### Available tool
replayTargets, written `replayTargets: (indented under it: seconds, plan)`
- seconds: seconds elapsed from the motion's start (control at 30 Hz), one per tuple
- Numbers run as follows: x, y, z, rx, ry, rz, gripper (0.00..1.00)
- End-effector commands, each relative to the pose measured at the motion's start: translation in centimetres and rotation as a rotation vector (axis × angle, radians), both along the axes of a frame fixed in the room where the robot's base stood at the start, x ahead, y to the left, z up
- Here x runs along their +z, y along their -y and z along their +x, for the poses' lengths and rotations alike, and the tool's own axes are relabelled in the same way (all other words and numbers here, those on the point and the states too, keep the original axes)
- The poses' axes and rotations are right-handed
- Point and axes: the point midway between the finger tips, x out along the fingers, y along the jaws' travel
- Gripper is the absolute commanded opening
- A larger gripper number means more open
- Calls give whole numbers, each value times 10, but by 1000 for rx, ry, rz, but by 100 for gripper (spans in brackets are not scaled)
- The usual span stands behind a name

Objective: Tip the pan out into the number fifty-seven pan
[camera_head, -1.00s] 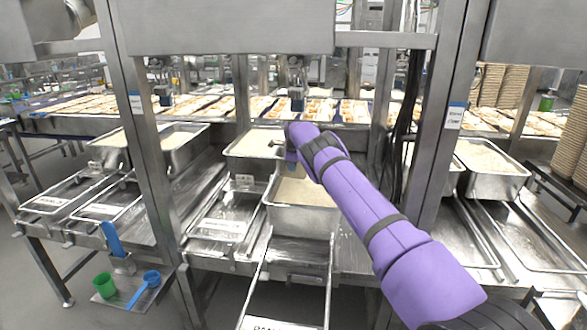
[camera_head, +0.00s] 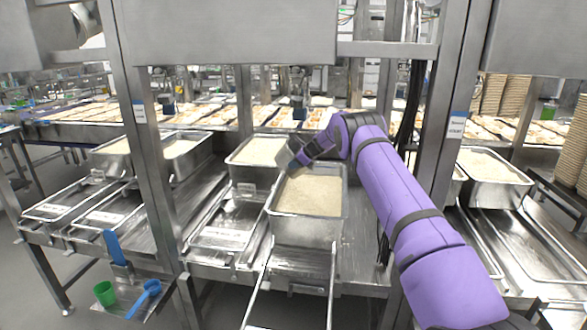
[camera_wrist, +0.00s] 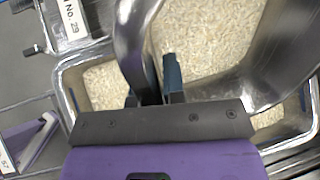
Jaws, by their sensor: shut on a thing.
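My gripper (camera_head: 303,158) is shut on a shiny metal pan (camera_head: 288,150), which looks tilted, at the back left corner of the centre rice pan (camera_head: 307,232). In the wrist view, my gripper (camera_wrist: 162,80) grips it between dark fingers, and its curved metal wall (camera_wrist: 290,45) sweeps past on the right. Pale rice shows between its curved metal parts; I cannot tell how much lies inside it. The centre pan's rim (camera_wrist: 68,100) and rice show beneath.
A label reading No. 29 (camera_wrist: 70,18) marks the neighbouring rail on the left. Another rice pan (camera_head: 255,172) stands behind left, and one (camera_head: 495,192) at right. Steel posts (camera_head: 150,165) flank the bay.

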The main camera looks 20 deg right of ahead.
Motion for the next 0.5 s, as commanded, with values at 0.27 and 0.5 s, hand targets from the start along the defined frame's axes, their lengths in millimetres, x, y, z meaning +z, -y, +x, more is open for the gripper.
replayTargets:
  seconds: [0.27,0.5]
  plan:
    - [15,8,-4,-3,112,166,0]
    - [24,14,-8,-1,210,308,0]
